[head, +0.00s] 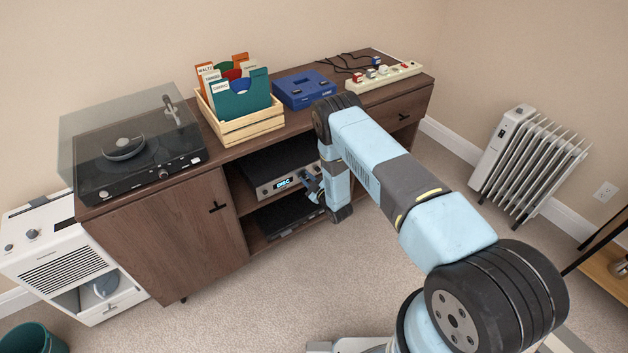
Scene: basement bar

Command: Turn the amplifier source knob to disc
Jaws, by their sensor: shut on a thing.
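The amplifier (263,190) is a silver-fronted unit on the upper shelf of the open middle bay of the wooden cabinet. Its small lit display (284,184) shows blue-white letters that look like "DISC", though they are small. My gripper (309,181) is at the right part of the amplifier's front, shut on the source knob. The knob itself is hidden behind the fingers and wrist, so its pointer cannot be seen.
The wooden cabinet (170,235) carries a turntable (125,150), a crate of records (250,125), a blue box (303,90) and a power strip (390,77). Another dark unit (285,215) sits on the shelf below. A white radiator (530,160) stands right. Carpet in front is clear.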

